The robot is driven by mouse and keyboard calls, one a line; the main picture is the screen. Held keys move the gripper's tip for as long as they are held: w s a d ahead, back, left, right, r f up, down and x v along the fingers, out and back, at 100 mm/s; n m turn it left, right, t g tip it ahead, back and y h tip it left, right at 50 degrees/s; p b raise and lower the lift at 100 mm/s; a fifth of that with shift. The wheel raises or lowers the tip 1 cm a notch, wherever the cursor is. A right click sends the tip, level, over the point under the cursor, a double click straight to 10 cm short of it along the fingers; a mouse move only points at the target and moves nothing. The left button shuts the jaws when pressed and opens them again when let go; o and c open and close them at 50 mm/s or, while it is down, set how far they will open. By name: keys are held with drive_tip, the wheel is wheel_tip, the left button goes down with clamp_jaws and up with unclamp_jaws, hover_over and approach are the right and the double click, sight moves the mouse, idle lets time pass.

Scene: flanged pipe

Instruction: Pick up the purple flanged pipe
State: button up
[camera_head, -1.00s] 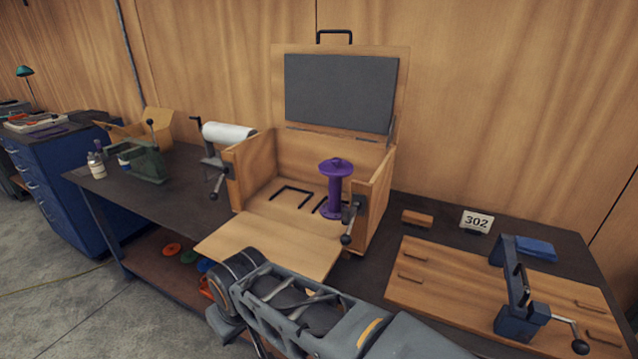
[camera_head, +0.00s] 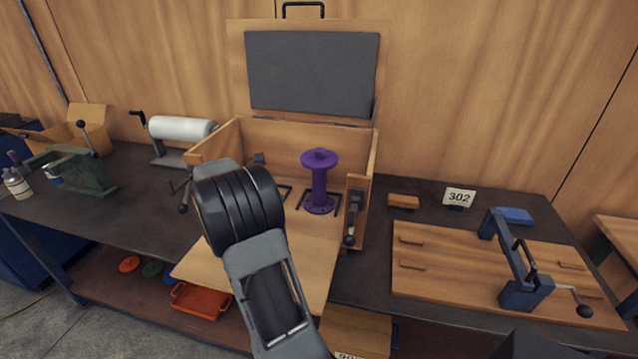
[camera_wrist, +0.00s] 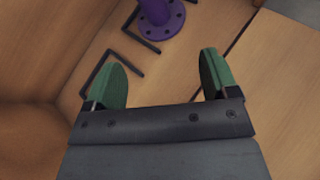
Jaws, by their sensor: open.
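The purple flanged pipe (camera_head: 319,182) stands upright inside the open wooden box (camera_head: 366,166), near its right side. It has a round flange at top and bottom. In the wrist view only its lower flange and part of the tube (camera_wrist: 159,16) show, at the top edge beyond my fingertips. My gripper (camera_wrist: 164,75) is open and empty, with green-padded fingers apart, over the box floor and short of the pipe.
Dark brackets (camera_wrist: 107,78) lie on the box floor beside the pipe. The box's side walls carry levers (camera_head: 350,239). A white roll (camera_head: 181,129) stands left; a wooden board with a blue clamp (camera_head: 526,291) lies right. The lid stands open behind.

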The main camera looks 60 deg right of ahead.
drive_tip(key=n+g+h, duration=0.1)
approach(313, 183)
drive_tip(key=x, duration=0.5)
drive_tip(key=shift+s+d+f+p, duration=0.1)
drive_tip(key=shift+d+f+p, duration=0.2)
drive_tip(key=shift+p, duration=0.1)
drive_tip(key=shift+p+x, duration=0.6)
drive_tip(key=shift+x, duration=2.45)
drive_tip(key=c, duration=1.4)
